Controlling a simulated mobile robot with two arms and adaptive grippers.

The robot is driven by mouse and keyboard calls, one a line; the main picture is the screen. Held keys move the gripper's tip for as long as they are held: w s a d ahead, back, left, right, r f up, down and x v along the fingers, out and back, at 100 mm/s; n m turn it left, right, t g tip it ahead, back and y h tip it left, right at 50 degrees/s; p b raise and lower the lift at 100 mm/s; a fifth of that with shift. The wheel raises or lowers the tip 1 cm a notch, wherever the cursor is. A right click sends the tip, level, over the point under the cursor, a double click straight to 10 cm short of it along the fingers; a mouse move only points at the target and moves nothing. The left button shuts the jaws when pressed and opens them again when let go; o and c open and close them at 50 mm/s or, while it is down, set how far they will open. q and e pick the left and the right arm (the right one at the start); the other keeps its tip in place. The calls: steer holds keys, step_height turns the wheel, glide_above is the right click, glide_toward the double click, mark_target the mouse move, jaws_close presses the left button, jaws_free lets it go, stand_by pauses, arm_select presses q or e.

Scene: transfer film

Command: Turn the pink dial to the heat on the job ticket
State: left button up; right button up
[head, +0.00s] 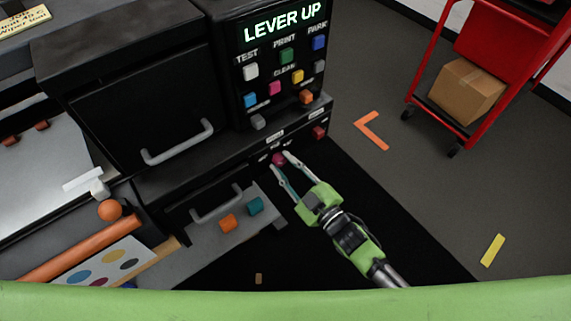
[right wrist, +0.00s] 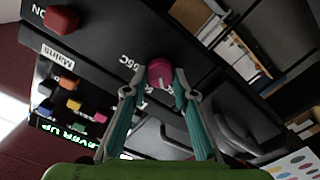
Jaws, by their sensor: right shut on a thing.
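The pink dial (head: 278,158) is on the lower front panel of the black machine, under the display. My right gripper (head: 281,162) reaches it from the front right. In the right wrist view, the two teal fingers of my right gripper (right wrist: 154,92) are shut on either side of the pink dial (right wrist: 160,72). A pale mark shows on the dial's face. White print with a "C" is beside it, upside down and too small to read surely. A yellow note (head: 22,19) with handwriting is at the top left, partly cut off. My left gripper is out of view.
The display (head: 283,21) reads "LEVER UP" above several coloured buttons. A red knob (head: 319,132) is right of the dial. Below left is a drawer handle (head: 217,204), with orange (head: 229,223) and teal blocks nearby. A red cart (head: 490,75) holds a cardboard box (head: 466,91).

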steer(key=shift+f+n, duration=0.1)
steer(key=shift+n, duration=1)
steer(key=o, duration=1.1)
steer(key=shift+s, duration=0.1)
steer(key=v, duration=1.2)
